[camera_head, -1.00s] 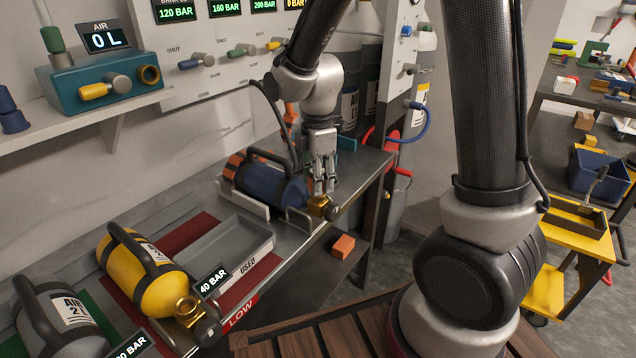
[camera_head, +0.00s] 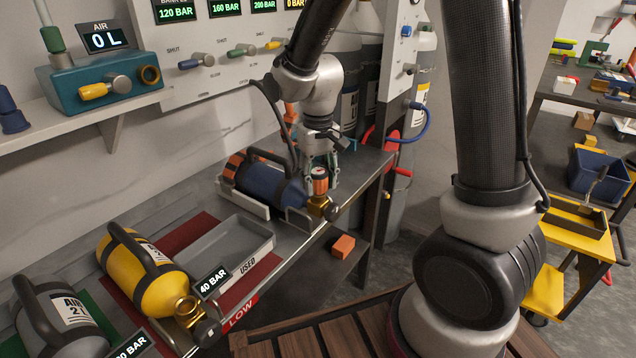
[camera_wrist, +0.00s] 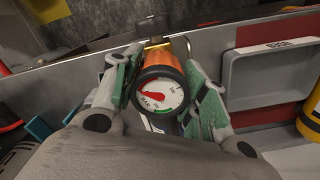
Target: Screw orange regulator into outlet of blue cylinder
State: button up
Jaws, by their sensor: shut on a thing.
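The orange regulator (camera_head: 319,181) is between the fingers of my gripper (camera_head: 322,172), just above the brass outlet valve (camera_head: 321,206) of the blue cylinder (camera_head: 268,188). The cylinder lies on its side in a cradle on the bench. In the wrist view the regulator (camera_wrist: 160,88) shows its round dial with a red needle, and my gripper (camera_wrist: 162,80) has green-padded fingers on both sides of it. The brass outlet (camera_wrist: 155,43) shows beyond the regulator. The join between regulator and outlet is hidden, so I cannot tell whether threads are engaged.
A grey tray (camera_head: 226,262) marked USED and a yellow cylinder (camera_head: 148,280) lie left along the bench. An orange block (camera_head: 343,246) sits on the lower shelf. Tall grey cylinders (camera_head: 415,120) stand behind the bench. The bench's front edge is close to the outlet.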

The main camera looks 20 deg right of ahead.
jog(key=m, duration=0.5)
jog(key=shift+m, duration=0.4)
jog(key=m, duration=0.4)
jog(key=o, duration=1.2)
jog(key=shift+c, duration=0.2)
